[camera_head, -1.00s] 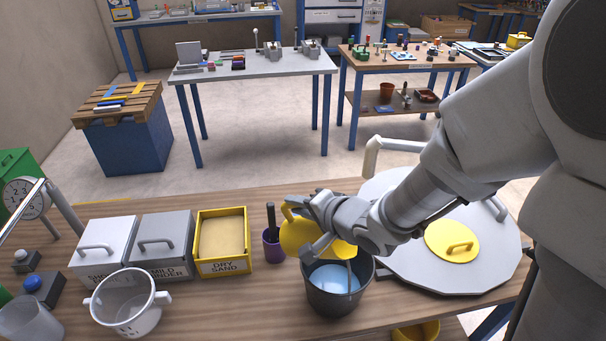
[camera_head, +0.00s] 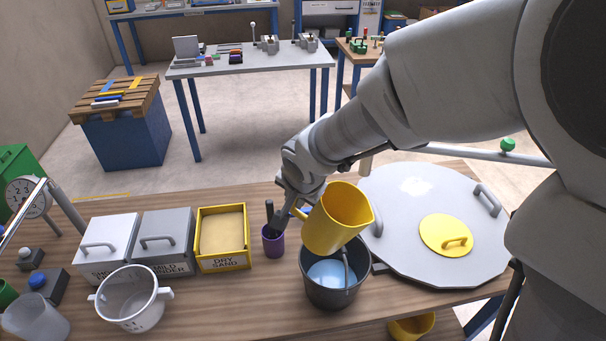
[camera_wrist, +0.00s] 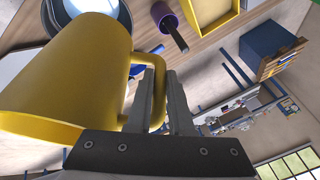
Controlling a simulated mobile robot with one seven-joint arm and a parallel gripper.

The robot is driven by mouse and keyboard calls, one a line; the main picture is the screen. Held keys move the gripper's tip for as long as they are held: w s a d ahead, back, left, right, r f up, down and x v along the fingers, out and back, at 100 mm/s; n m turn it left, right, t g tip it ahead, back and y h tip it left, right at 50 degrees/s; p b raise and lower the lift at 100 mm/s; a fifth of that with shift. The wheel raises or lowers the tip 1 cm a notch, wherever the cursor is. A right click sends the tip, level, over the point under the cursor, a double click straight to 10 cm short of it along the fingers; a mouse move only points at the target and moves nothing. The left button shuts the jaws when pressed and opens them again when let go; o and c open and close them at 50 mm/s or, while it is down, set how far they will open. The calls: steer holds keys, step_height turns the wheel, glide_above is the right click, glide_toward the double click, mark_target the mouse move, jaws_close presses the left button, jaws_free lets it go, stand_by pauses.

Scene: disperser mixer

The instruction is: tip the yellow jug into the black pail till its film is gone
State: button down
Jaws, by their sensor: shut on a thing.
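The yellow jug (camera_head: 336,222) is held above the black pail (camera_head: 334,293), tilted with its rim toward the upper right. In the wrist view the jug (camera_wrist: 70,75) fills the left side. My gripper (camera_wrist: 165,90) is shut on the jug's handle (camera_wrist: 156,118). In the head view my gripper (camera_head: 293,208) is left of the jug. The pail stands upright on the bench with pale blue liquid (camera_head: 328,272) in it. A thin grey strip shows over the liquid; I cannot tell what it is. The inside of the jug, with any film, is not clearly visible.
A purple cup (camera_head: 273,243) with a dark-handled tool stands left of the pail, close to my gripper. The yellow dry sand bin (camera_head: 222,265) is further left. A large grey round lid (camera_head: 400,235) with a yellow hatch (camera_head: 446,236) lies to the right.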

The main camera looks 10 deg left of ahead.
steer(key=shift+a+r+n+g+h+b, duration=0.15)
steer(key=shift+g+h+b, duration=0.1)
steer(key=shift+h, duration=0.3)
steer(key=shift+d+r+n+g+h+b, duration=0.15)
steer(key=shift+h+b, duration=0.1)
steer(key=shift+h, duration=0.3)
steer(key=shift+r+h, duration=0.2)
steer(key=shift+h, duration=0.4)
